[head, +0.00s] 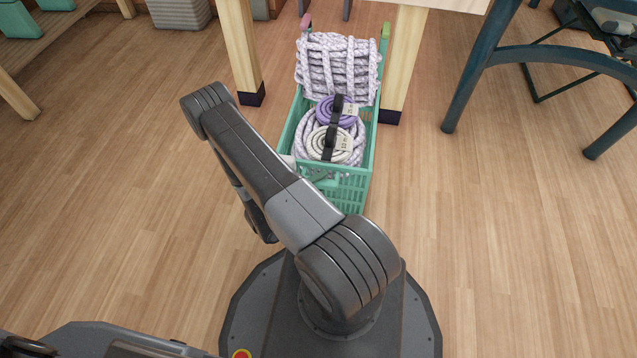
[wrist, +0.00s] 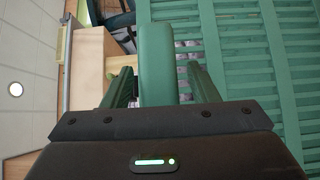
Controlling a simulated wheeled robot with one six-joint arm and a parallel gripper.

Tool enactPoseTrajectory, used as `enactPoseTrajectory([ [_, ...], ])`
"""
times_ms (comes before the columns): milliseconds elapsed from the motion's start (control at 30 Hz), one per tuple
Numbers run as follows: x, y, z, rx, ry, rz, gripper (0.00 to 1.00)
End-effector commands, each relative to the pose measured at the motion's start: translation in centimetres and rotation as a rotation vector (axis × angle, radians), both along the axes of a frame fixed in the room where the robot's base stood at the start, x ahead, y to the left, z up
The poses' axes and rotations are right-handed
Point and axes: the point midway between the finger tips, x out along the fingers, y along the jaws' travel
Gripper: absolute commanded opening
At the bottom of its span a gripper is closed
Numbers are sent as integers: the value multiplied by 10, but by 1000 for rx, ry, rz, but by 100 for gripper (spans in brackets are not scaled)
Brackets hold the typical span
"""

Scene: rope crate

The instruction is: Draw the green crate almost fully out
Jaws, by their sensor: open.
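The green crate (head: 366,150) stands on the floor between two pale wooden table legs, its front end toward me and its far end by the table edge. It holds a tall stack of pale rope (head: 338,70) at the back and coiled ropes in front. In the wrist view my gripper (wrist: 160,72) is open, with a rounded green bar (wrist: 158,60), seemingly part of the crate's front, between its fingers. Gaps show on both sides of the bar. The crate's slatted wall (wrist: 260,55) fills the right of that view. In the head view my arm hides most of the gripper.
The left table leg (head: 240,50) and right table leg (head: 402,65) stand close beside the crate. A dark blue-green chair (head: 480,70) stands to the right. The wooden floor (head: 500,240) is clear to the right of the crate and to the left of my arm.

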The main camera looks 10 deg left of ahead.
Motion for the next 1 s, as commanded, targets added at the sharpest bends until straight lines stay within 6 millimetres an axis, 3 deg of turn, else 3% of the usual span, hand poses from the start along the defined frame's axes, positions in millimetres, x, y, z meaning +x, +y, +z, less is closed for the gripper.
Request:
enactPoseTrajectory([
  [367, -8, 9, 1, -1, 1, 2, 54],
  [1000, -75, 75, 2, 0, 0, 6, 54],
])
